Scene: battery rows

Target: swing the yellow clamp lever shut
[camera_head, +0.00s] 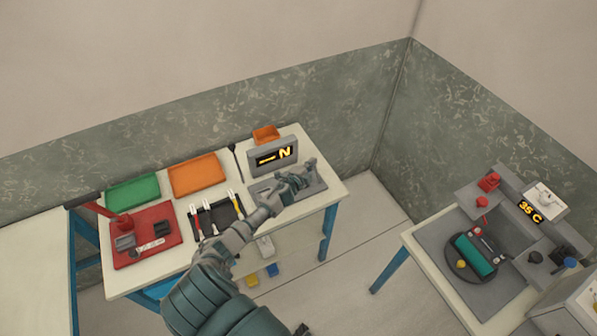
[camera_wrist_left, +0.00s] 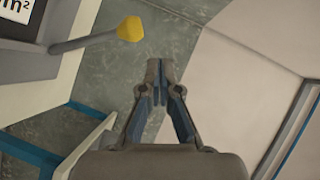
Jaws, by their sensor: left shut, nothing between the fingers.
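The yellow clamp lever shows in the left wrist view as a grey rod with a yellow knob (camera_wrist_left: 129,29) at its end. It sticks out to the right from a grey device at the upper left. My left gripper (camera_wrist_left: 157,70) is shut and empty, below and right of the knob, with a gap between them in the picture. In the head view my left gripper (camera_head: 306,176) is over the grey base in front of the display unit (camera_head: 272,157). The lever cannot be made out there, perhaps hidden by the gripper.
The white table (camera_head: 160,269) holds a red fixture (camera_head: 165,250), a green tray (camera_head: 133,190), an orange tray (camera_head: 197,175), a small orange bin (camera_head: 265,134) and a dark rack of tools (camera_head: 217,216). A second bench (camera_head: 465,300) stands at the right, across open floor (camera_head: 375,215).

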